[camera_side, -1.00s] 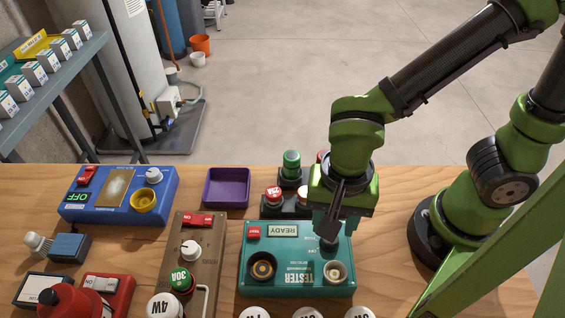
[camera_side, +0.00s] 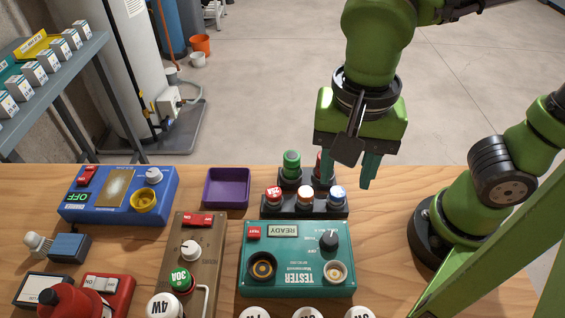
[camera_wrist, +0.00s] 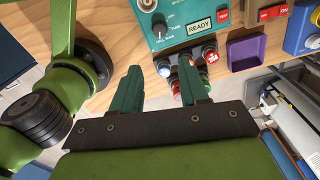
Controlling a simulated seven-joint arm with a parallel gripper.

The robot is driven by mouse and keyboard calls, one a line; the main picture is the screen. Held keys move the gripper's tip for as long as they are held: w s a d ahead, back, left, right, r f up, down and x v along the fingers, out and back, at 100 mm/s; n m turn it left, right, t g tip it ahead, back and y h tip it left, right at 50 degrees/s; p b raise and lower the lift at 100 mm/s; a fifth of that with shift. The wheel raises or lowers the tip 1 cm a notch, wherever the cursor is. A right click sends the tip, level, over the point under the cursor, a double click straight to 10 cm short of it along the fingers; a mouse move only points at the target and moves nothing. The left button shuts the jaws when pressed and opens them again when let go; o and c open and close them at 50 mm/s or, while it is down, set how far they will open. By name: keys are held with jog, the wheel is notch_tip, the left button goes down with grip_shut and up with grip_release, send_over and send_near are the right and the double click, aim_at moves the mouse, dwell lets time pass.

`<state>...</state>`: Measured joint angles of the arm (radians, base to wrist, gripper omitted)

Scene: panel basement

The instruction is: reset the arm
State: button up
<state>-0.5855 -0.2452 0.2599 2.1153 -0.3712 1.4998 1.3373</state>
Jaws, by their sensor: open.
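My gripper (camera_side: 362,168) is raised above the back right of the bench, with its teal fingers apart and nothing between them. It also shows in the wrist view (camera_wrist: 160,88), open and empty. In the side view it is behind and above the teal tester box (camera_side: 297,285), apart from it. The tester has a black knob (camera_side: 328,240), a red button (camera_side: 254,232) and a READY display (camera_side: 283,230).
A black rack holds several colored fuses (camera_side: 305,194) close below my gripper. A purple tray (camera_side: 227,188), a blue panel (camera_side: 118,194) and a brown panel (camera_side: 193,250) stand to the left. Bare wood (camera_side: 390,215) lies right of the tester.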

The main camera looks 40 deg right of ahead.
jog(key=w+d+r+n+t+y, duration=0.1)
jog(key=w+d+n+t, duration=0.2)
jog(key=d, duration=0.5)
jog(key=w+d+r+n+t+y, duration=0.1)
jog(key=w+d+n+t, duration=0.3)
jog(key=d, duration=0.5)
jog(key=shift+w, duration=0.2)
